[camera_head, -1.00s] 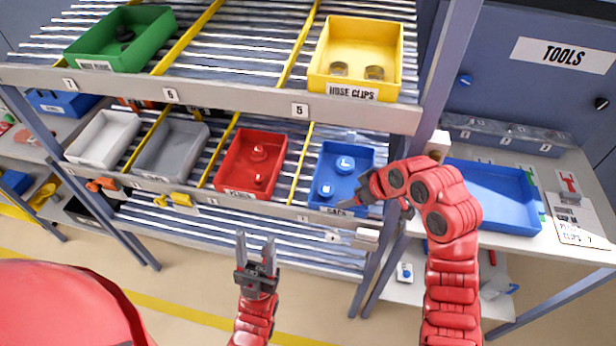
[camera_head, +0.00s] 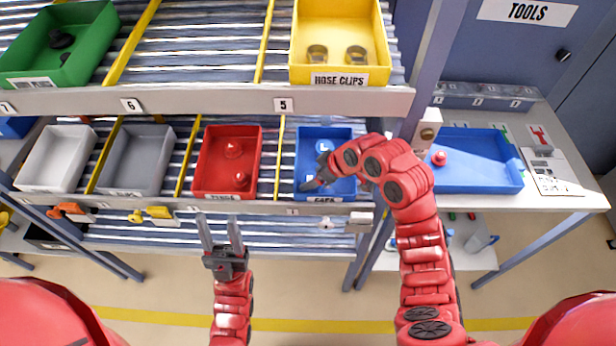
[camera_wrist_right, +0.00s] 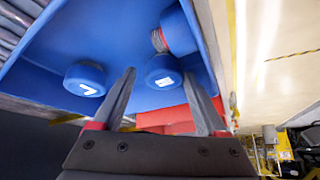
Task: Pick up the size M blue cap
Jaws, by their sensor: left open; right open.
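The blue caps bin (camera_head: 339,130) sits on the middle shelf and holds several blue caps. In the right wrist view, one cap (camera_wrist_right: 163,72) lies between and just beyond my right fingertips; its white mark looks like an M but is small. Another cap (camera_wrist_right: 85,78) lies to the left, with a mark resembling an L. My right gripper (camera_head: 312,180) reaches into the bin, open and empty, and partly hides the caps. My left gripper (camera_head: 219,220) is open and empty in front of the shelf.
A red bin (camera_head: 201,160) stands left of the blue bin, a yellow hose clips bin (camera_head: 340,75) above it. The shelf's front rail (camera_head: 260,208) runs below the bins. A post (camera_head: 415,100) and a blue tray (camera_head: 475,165) are to the right.

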